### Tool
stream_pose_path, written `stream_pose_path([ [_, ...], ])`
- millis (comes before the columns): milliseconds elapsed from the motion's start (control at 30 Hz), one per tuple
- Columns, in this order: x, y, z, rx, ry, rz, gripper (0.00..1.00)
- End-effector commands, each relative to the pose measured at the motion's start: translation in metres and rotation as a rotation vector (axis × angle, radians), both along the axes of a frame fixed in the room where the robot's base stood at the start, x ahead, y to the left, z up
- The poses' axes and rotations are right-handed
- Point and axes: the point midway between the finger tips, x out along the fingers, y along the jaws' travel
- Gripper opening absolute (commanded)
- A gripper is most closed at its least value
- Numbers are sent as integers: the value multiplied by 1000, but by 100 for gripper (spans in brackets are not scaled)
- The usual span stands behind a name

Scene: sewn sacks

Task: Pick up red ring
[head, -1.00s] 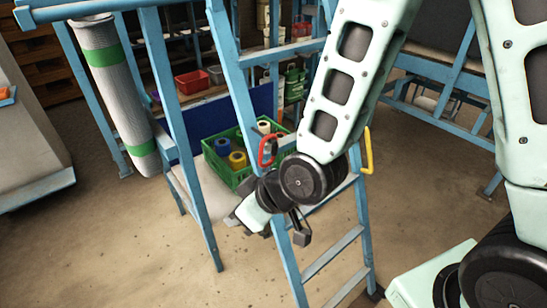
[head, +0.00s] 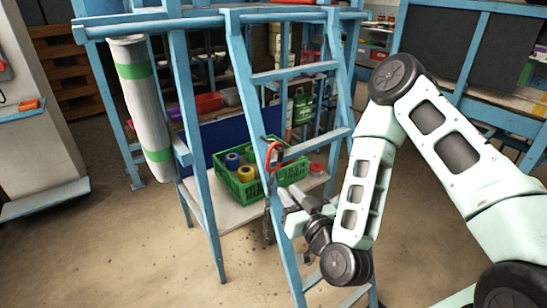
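The red ring (head: 274,156) is a long red loop hanging at the left rail of the blue ladder, in front of the green crate. My gripper (head: 270,215) is just below it, beside the same rail. Its dark fingers are small, seen edge-on and partly against the rail, so I cannot tell how far apart they are. No contact with the ring is visible.
The blue ladder (head: 303,72) stands close to my arm, with its rails and rungs around the gripper. A green crate (head: 258,187) holding several rolls sits on a low platform behind it. A white roll with green bands (head: 138,105) hangs at left. Open floor lies at front left.

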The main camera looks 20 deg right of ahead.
Motion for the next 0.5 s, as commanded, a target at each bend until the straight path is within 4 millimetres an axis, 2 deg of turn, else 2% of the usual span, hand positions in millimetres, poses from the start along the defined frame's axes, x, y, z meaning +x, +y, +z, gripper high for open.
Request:
stream_pose_path([
  [33,8,0,10,-4,-22,-8,21],
  [67,13,1,12,-3,-25,-7,21],
  [300,64,4,8,3,-21,-16,21],
  [500,98,9,6,2,-18,-14,21],
])
